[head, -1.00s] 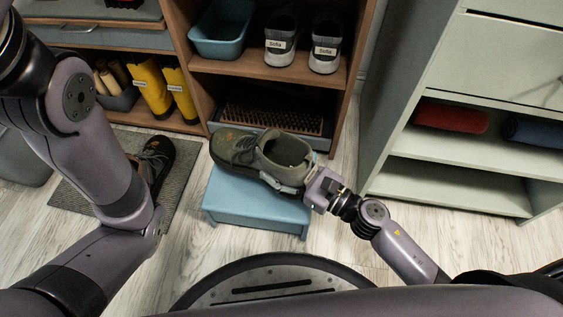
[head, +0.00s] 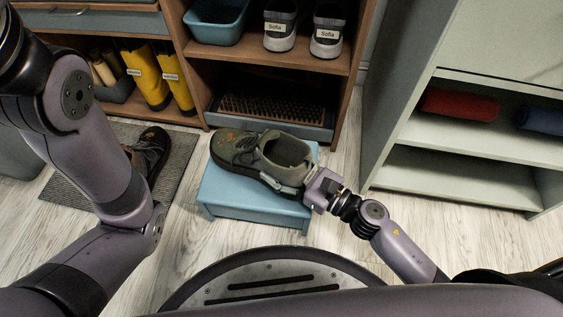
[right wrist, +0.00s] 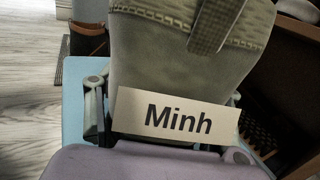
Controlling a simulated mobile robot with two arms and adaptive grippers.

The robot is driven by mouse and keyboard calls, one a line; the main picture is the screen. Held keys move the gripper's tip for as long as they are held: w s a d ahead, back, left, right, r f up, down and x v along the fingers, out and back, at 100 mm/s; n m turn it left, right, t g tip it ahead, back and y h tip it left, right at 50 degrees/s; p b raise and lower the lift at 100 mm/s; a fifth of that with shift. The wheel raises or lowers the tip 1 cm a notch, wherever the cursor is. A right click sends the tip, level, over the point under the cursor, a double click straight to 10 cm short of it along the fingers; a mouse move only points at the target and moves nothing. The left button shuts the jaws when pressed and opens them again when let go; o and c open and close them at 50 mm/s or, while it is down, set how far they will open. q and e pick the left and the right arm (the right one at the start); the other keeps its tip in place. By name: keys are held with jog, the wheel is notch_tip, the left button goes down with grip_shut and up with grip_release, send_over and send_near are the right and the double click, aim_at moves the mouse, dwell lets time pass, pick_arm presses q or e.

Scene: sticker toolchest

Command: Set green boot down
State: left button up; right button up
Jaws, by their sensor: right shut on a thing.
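The green boot (head: 262,158) is upright, its toe to the left, over the blue step stool (head: 252,206). My right gripper (head: 308,190) is shut on its heel end. I cannot tell whether the sole touches the stool top. In the right wrist view the boot's heel (right wrist: 180,70) fills the middle, with a tag (right wrist: 176,119) reading "Minh". A matching dark green boot (head: 152,148) stands on the grey mat (head: 178,160) at left, partly hidden by my left arm. My left gripper is out of the frames.
A wooden shelf unit (head: 354,68) stands behind the stool, with a brush tray (head: 272,118), sneakers labelled "Sofia" (head: 280,36) and yellow boots (head: 148,80). A pale green cabinet (head: 440,182) stands at right. Wooden floor is free between stool and cabinet.

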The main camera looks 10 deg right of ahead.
jog(key=shift+f, duration=0.2)
jog(key=o, duration=1.7)
jog(key=shift+c, duration=0.2)
jog(key=shift+f, duration=0.15)
jog(key=shift+s+d, duration=0.2)
jog(key=shift+d, duration=0.05)
jog(key=v, duration=1.1)
jog(key=shift+s, duration=0.2)
